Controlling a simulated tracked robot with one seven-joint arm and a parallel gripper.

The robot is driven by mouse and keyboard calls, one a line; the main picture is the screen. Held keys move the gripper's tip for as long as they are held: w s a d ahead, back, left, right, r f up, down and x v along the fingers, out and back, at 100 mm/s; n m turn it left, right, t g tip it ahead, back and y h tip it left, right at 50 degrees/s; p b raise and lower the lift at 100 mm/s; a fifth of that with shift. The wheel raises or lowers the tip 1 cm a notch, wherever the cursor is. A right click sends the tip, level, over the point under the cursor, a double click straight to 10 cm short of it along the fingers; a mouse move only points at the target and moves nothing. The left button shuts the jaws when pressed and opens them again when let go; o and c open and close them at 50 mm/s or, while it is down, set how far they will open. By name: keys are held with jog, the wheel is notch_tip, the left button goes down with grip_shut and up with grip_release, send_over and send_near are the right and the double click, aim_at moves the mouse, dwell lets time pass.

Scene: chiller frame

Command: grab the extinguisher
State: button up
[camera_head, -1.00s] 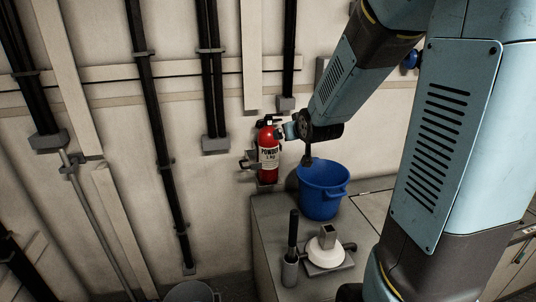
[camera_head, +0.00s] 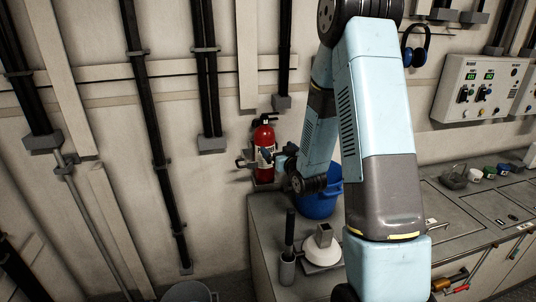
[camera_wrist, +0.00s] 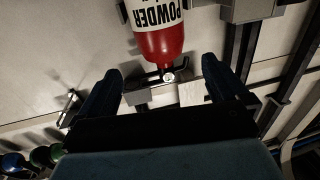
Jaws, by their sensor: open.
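The red extinguisher (camera_head: 264,137) with a white label hangs upright on the wall at the middle of the head view. In the wrist view the extinguisher (camera_wrist: 160,40) appears upside down, its "POWDER" label cut by the top edge. Its valve and small round gauge lie between my fingers in the picture. My gripper (camera_wrist: 162,72) is open and empty, one finger on each side of the valve. No contact shows, and the remaining depth is hard to judge. In the head view my gripper is beside the extinguisher's right side, and the wrist partly hides it.
A blue bucket (camera_head: 318,203) stands on the grey counter (camera_head: 268,222) below my wrist, partly hidden by my arm. A black-handled tool (camera_head: 289,235) and a white cone-shaped item (camera_head: 319,250) stand in front. A control panel (camera_head: 478,88) is at right.

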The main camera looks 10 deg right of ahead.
aim_at(269, 140)
jog(key=w, duration=0.2)
jog(key=w+a, duration=0.1)
jog(key=w, duration=0.4)
jog(key=shift+w+a, duration=0.15)
jog(key=shift+w, duration=0.2)
jog(key=shift+w+a+f, duration=0.1)
jog(key=shift+w+a, duration=0.05)
jog(key=shift+w, duration=0.7)
jog(key=shift+w+a+f, duration=0.1)
jog(key=shift+w, duration=0.75)
jog(key=shift+w+a+f, duration=0.1)
jog(key=shift+w+a, duration=0.05)
jog(key=shift+w, duration=0.7)
jog(key=c, duration=1.6)
jog(key=shift+r, duration=0.15)
jog(key=shift+c, duration=0.5)
